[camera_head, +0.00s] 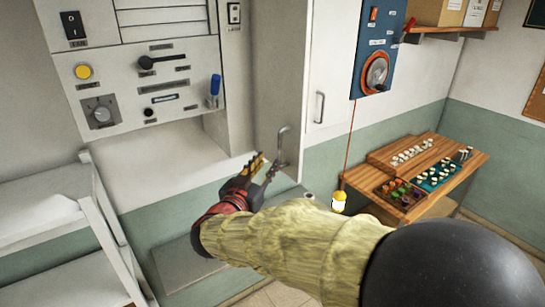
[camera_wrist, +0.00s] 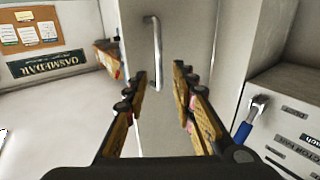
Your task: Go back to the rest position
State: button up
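My gripper (camera_head: 267,166) is in front of a pale grey cabinet door in the head view, beside a metal bar handle (camera_head: 282,146). In the wrist view my gripper (camera_wrist: 160,77) has its two yellow-brown padded fingers spread apart. The handle (camera_wrist: 154,50) shows beyond the gap between the fingertips, and nothing is clamped there. I cannot tell the exact distance from the fingertips to the handle. My arm, in a yellowish sleeve, reaches out across the lower middle of the head view.
A control panel (camera_head: 130,75) with knobs and a blue-handled lever (camera_head: 214,90) is on the left. A wooden table (camera_head: 440,160) with small jars and trays is on the right. A yellow-topped lamp-like object (camera_head: 339,201) hangs near my arm.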

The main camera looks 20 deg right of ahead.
jog(key=shift+v, duration=0.95)
